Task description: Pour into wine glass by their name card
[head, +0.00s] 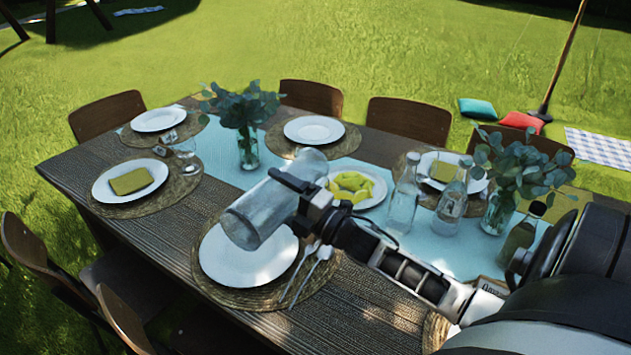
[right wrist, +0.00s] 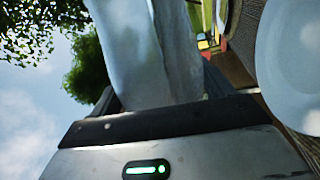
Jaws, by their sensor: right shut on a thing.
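My right gripper (head: 300,195) is shut on a clear glass vessel (head: 262,207) and holds it tilted above the front plate (head: 245,262). The vessel's lower end points down and left. Its side fills the middle of the right wrist view (right wrist: 150,50). I cannot tell whether there is liquid in it. My left gripper is not in view.
Clear bottles (head: 406,190) (head: 452,200) and a dark bottle (head: 521,240) stand on the right. Vases of leaves (head: 248,150) (head: 498,212) stand on the blue runner. A plate of yellow fruit (head: 352,186) is just behind the vessel. Cutlery (head: 310,268) lies by the front plate.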

